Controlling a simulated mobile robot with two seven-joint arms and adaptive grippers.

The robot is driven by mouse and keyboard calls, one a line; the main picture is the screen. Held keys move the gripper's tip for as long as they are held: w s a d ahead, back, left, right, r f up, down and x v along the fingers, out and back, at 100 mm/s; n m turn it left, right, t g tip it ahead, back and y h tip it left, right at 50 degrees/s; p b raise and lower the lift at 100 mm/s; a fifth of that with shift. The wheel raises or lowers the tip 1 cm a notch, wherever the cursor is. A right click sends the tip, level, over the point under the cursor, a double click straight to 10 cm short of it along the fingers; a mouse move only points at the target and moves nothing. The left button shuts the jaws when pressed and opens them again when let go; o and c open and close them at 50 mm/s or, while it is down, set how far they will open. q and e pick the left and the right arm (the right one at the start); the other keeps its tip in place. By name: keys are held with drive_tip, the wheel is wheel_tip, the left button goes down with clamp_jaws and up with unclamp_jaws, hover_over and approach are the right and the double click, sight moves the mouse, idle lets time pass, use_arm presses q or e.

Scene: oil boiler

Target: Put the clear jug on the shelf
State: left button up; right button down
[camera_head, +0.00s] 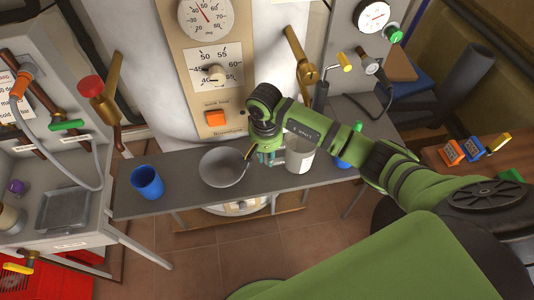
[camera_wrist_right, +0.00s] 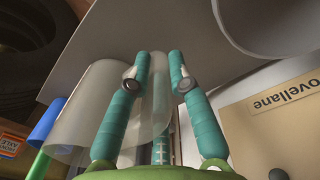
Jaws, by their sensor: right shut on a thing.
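The clear jug (camera_head: 300,154) is a pale, see-through cylinder at the right part of the grey shelf (camera_head: 325,172). It also shows in the right wrist view (camera_wrist_right: 90,108). My right gripper (camera_head: 268,156) is at the jug's left side, between it and the grey bowl. In the wrist view its two teal fingers (camera_wrist_right: 163,72) are on either side of a see-through part of the jug, and it is shut on it. I cannot tell whether the jug's base rests fully on the shelf. My left gripper is not in view.
The grey bowl (camera_head: 224,167) and a blue cup (camera_head: 147,182) stand on the shelf to the left. A blue and green object (camera_head: 346,160) is right of the jug, partly hidden by my arm. The boiler (camera_head: 160,80) with gauges and knobs rises behind.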

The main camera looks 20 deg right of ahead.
drive_tip(key=shift+f, duration=0.2)
drive_tip(key=c, duration=1.1)
unclamp_jaws()
drive_tip(key=shift+r, duration=0.1)
drive_tip(key=shift+c, duration=0.2)
drive_tip(key=shift+r, duration=0.2)
drive_tip(key=shift+w+r, duration=0.1)
drive_tip(key=shift+r, duration=0.3)
wheel_tip(320, 180, up, 10)
drive_tip(key=b, duration=0.2)
drive_tip(key=shift+a+f+b, duration=0.15)
drive_tip(key=shift+f+b, duration=0.05)
drive_tip(key=shift+b, duration=0.2)
drive_tip(key=shift+r, duration=0.75)
